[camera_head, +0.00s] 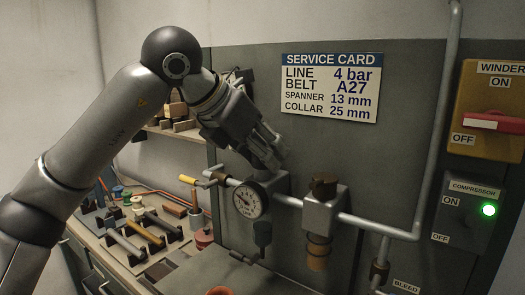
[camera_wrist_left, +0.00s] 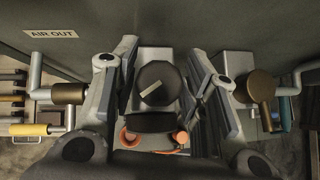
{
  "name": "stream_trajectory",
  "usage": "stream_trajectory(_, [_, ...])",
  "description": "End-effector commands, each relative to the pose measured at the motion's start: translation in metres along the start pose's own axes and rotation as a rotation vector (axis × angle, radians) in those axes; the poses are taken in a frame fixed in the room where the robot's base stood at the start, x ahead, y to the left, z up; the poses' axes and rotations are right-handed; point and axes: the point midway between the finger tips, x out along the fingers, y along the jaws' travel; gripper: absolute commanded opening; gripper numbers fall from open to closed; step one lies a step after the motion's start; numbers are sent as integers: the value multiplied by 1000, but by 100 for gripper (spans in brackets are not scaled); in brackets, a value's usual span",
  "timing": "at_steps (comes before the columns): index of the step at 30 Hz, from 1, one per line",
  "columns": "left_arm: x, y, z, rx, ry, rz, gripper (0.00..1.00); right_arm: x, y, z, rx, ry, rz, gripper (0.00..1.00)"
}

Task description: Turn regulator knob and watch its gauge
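The regulator's black knob (camera_wrist_left: 160,83) has a pale pointer mark and sits between the fingers of my left gripper in the left wrist view. My left gripper (camera_head: 268,152) is open, one finger on each side of the knob, with gaps visible beside it. In the head view the gripper hides the knob above the grey regulator body (camera_head: 279,184). The round white gauge (camera_head: 250,200) is on the front of the regulator; its dark needle is too small to read exactly. The service card (camera_head: 329,87) reads LINE 4 bar. My right gripper is not in view.
A second unit with a brown top (camera_head: 323,186) stands right of the regulator on the pipe (camera_head: 380,226). A yellow-handled valve (camera_head: 188,180) is at left. The compressor switch (camera_head: 470,211) has a lit green lamp. Tools lie on the bench at lower left.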

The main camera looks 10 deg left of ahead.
Motion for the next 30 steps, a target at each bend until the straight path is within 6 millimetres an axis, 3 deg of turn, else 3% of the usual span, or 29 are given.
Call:
stream_trajectory(11, [-6,0,0,0,-2,1,43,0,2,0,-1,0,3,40])
stream_trajectory(24, [-91,1,1,0,-4,1,43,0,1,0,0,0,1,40])
stream_trajectory(30, [-115,0,0,0,-1,0,43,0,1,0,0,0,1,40])
